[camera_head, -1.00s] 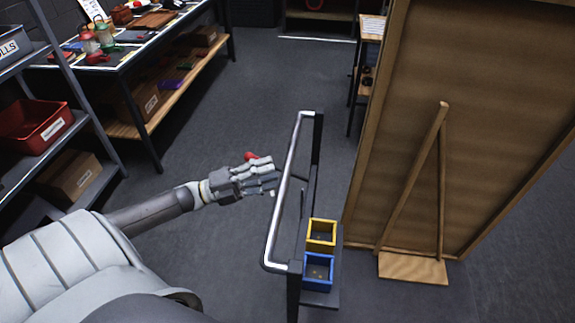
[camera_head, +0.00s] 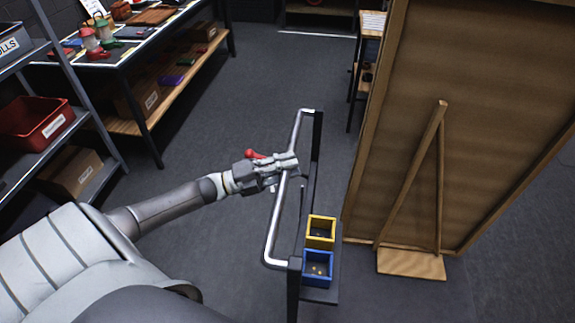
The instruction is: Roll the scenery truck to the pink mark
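The scenery truck shows as a tall brown wooden flat (camera_head: 480,110) with a diagonal brace, and a silver push bar (camera_head: 274,225) on black posts stands to its left. My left gripper (camera_head: 287,167) is at the upper-middle part of the push bar, its fingers overlapping the bar. Whether they are closed around it cannot be made out. A small red part (camera_head: 255,153) shows beside the hand; what it belongs to is unclear. My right gripper is out of view. No pink mark is in view.
A yellow bin (camera_head: 320,231) and a blue bin (camera_head: 317,268) sit by the push bar. A prop table (camera_head: 150,122) and grey shelving (camera_head: 45,160) stand at the left. Dark floor is open between the table and the truck.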

